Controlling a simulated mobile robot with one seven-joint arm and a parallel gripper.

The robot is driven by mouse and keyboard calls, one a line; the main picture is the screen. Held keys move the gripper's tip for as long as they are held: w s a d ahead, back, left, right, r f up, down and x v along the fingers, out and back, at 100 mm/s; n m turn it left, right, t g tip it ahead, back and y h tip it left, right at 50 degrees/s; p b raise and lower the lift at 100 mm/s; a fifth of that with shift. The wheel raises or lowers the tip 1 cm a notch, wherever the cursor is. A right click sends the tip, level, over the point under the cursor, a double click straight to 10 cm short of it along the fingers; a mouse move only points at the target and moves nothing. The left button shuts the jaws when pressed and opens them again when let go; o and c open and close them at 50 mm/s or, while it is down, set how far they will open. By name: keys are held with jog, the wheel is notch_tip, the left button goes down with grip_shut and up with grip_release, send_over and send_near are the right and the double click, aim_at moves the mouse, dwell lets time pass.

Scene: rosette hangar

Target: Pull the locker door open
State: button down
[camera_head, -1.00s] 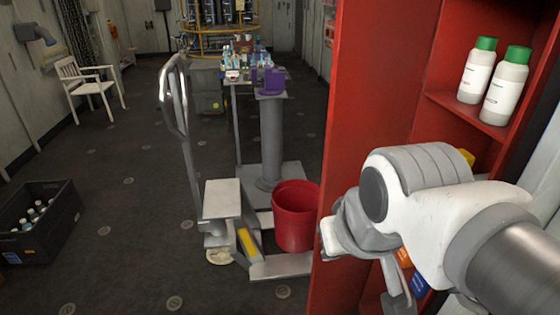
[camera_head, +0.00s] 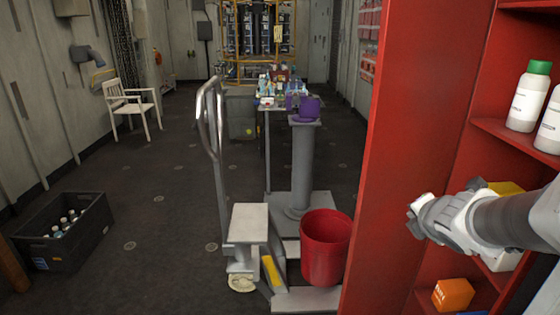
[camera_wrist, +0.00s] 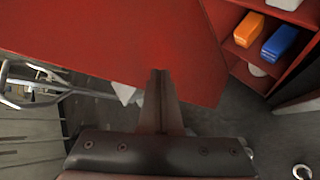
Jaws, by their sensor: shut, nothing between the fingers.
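The red locker door (camera_head: 395,160) stands open in the head view, its tall face left of the locker's shelves. The locker (camera_head: 485,95) is open at the right, with its inside in view. My gripper (camera_head: 413,222) is in front of the door's inner face, shut and empty. In the wrist view the door (camera_wrist: 110,35) fills the upper part, and my shut fingers (camera_wrist: 160,75) overlap its lower edge. I cannot tell whether they touch it. No handle shows.
White bottles (camera_head: 528,97), an orange box (camera_head: 453,294) and a yellow box are on the locker shelves. A red bucket (camera_head: 325,250) and a pallet-jack-like cart (camera_head: 248,225) stand just left of the door. A black crate (camera_head: 65,240) is at left. Floor between crate and cart is clear.

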notch_tip(320, 180, down, 7)
jog(key=w+n+y+b, duration=0.1)
jog(key=n+y, duration=0.2)
jog(key=n, duration=0.6)
jog(key=n+g+y+b, duration=0.2)
jog(key=n+y+b, duration=0.15)
jog(key=n, duration=0.45)
send_near(353, 258)
notch_tip(353, 258, down, 4)
jog(key=w, duration=0.1)
jog(key=w+a, duration=0.1)
jog(key=w, duration=0.1)
jog(key=shift+a+h, duration=0.15)
jog(key=shift+h, duration=0.1)
jog(key=shift+w+a, duration=0.15)
jog(key=shift+w, duration=0.35)
